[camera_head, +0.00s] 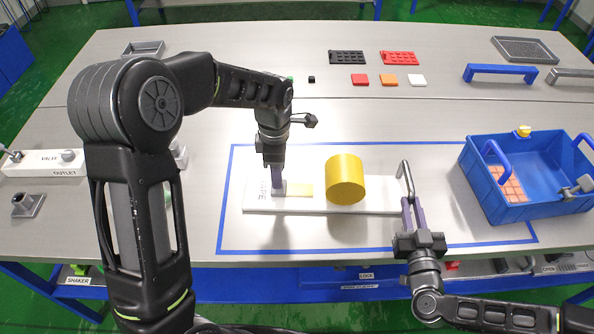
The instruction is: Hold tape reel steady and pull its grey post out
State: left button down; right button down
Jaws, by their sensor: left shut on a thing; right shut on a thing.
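The tape reel has a long white base (380,208) with letters reading "TAPE" in part, and a yellow drum (345,178) standing on it. A pale yellow strip (301,189) lies on the base left of the drum. My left gripper (277,187) points down at the base's left end and is shut on a small part there, mostly hidden by the fingers. A grey bent post (405,176) rises at the base's right end. My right gripper (408,205) reaches from the front right and is shut on the post's lower part. I cannot tell whether the post is still seated.
A blue outline (228,200) on the table surrounds the reel. A blue crate (520,206) with a brick-coloured block stands at the right. Coloured tiles (388,80) and racks lie at the back.

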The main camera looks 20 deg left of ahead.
pick_arm(q)
jog(key=shift+a, duration=0.4)
pick_arm(e)
jog(key=shift+d, duration=0.2)
pick_arm(q)
jog(key=c, duration=1.3)
grip_release()
jog(key=o, duration=0.5)
jog(key=shift+s+d, duration=0.1)
jog(key=shift+c, duration=0.2)
pick_arm(e)
jog(key=shift+a, duration=0.1)
pick_arm(q)
jog(key=shift+r, duration=0.15)
notch_tip(320, 180, up, 12)
pick_arm(e)
jog(key=c, duration=1.3)
grip_release()
